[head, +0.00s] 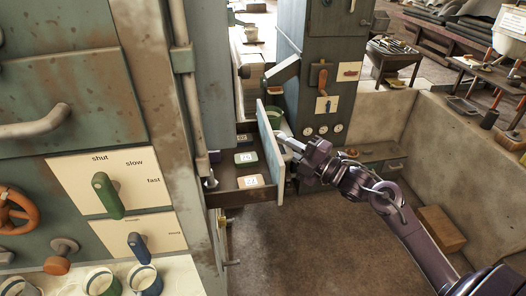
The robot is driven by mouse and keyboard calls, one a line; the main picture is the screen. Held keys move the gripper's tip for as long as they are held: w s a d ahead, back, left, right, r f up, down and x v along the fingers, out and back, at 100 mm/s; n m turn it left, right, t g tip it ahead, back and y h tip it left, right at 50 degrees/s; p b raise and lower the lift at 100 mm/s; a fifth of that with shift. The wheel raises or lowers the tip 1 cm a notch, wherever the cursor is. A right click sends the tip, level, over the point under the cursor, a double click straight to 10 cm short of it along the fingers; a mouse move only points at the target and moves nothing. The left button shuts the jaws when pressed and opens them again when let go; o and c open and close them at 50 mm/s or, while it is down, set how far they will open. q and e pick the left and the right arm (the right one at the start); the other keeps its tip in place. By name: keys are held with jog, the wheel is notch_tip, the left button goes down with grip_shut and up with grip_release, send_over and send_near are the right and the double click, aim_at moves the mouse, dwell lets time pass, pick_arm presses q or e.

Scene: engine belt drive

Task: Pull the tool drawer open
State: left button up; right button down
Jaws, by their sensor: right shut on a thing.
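The tool drawer (242,196) is pulled out from the grey-green cabinet in the middle of the head view. The handle itself is mostly hidden by the fingers. My left gripper is not in view.
At left stands a panel with a green lever (107,195), a blue lever (143,249) and an orange wheel (16,211). Cups stand on a ledge below. A wooden box (440,229) lies by the right wall. The brown floor below the drawer is clear.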

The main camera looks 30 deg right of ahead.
jog(key=shift+s+d, duration=0.2)
jog(key=shift+d, duration=0.6)
jog(key=shift+s+d, duration=0.2)
jog(key=shift+d, duration=0.55)
jog(key=c, duration=1.4)
grip_release()
jog(key=shift+o, duration=0.2)
jog(key=b+v, duration=0.2)
jog(key=v, duration=0.6)
jog(key=shift+w, duration=0.1)
